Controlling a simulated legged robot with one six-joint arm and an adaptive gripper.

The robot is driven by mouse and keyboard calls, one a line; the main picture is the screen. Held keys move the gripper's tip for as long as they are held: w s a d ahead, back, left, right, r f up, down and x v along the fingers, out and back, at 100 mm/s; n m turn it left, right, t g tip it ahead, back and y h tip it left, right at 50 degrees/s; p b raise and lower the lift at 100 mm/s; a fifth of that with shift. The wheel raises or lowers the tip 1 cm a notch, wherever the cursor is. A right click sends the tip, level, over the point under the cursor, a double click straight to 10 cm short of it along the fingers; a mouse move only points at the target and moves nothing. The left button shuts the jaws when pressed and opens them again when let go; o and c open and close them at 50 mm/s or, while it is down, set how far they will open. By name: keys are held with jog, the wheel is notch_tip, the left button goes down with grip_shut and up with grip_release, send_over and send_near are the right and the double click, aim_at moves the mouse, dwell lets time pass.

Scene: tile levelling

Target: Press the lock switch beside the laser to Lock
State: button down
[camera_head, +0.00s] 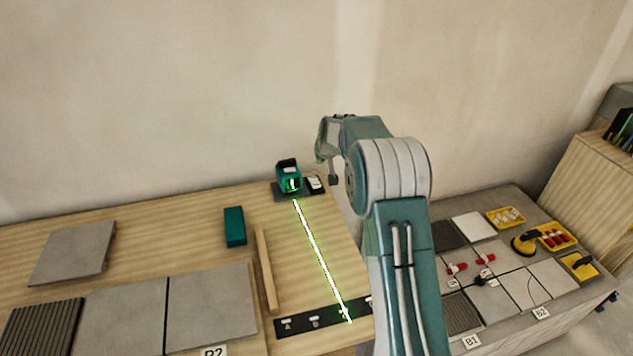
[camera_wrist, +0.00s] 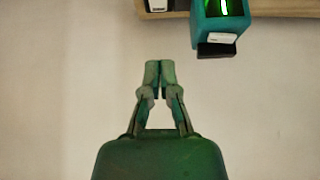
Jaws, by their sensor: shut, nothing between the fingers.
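The laser (camera_head: 288,176) is a teal and black box on a dark base plate at the back of the wooden table. It also shows at the top right of the wrist view (camera_wrist: 218,28). The lock switch (camera_head: 315,184) is a small black unit with a white label, just right of the laser. A dark block with a white label at the top of the wrist view (camera_wrist: 158,6) appears to be this switch, cut off by the frame edge. My gripper (camera_head: 333,181) is shut and empty, to the right of the switch. In the wrist view its fingertips (camera_wrist: 160,65) meet below the switch and laser, apart from both.
A green laser line runs along the table to a black marked strip (camera_head: 300,323). A teal block (camera_head: 235,226) and a wooden stick (camera_head: 266,268) lie left of the line. Grey tiles (camera_head: 210,308) lie at front left. A lower bench at right holds tiles and yellow trays (camera_head: 506,217).

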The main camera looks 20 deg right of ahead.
jog(key=shift+f, duration=0.1)
send_over(316, 186)
jog(key=f, duration=0.8)
jog(key=shift+w, duration=0.3)
jog(key=f, duration=0.3)
jog(key=shift+s+f, duration=0.1)
jog(key=shift+s, duration=0.15)
jog(key=shift+s+f, duration=0.1)
jog(key=shift+f, duration=0.35)
jog(key=shift+s+f, duration=0.2)
jog(key=shift+f, duration=0.4)
jog(key=shift+r, duration=0.8)
